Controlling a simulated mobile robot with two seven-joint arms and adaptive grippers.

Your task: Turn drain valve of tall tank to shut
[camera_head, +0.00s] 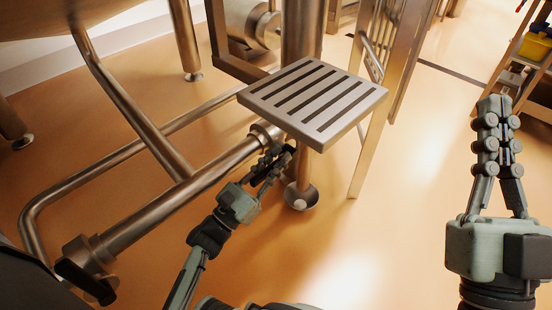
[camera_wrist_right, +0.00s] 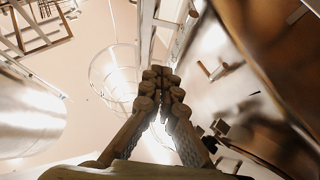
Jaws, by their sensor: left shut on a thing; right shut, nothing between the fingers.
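A metal drain pipe (camera_head: 190,190) runs along the floor in the head view, with a valve body (camera_head: 264,133) at its far end, below a slatted step. My left gripper (camera_head: 277,160) is at that valve and shut on its dark handle, which the fingers mostly hide. I cannot tell the handle's exact angle. The rounded metal underside of a tank (camera_head: 40,18) shows at the top left; I cannot tell whether it is the tall tank. My right gripper (camera_head: 489,112) is raised at the right, shut and empty; its closed fingers also show in the right wrist view (camera_wrist_right: 160,85).
The slatted metal step (camera_head: 312,98) overhangs just above my left gripper. A post foot (camera_head: 301,196) stands close to its right. Another dark handle (camera_head: 86,282) sits at the pipe's near end. A shelf cart (camera_head: 528,60) stands far right. The orange floor (camera_head: 400,240) is clear at centre right.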

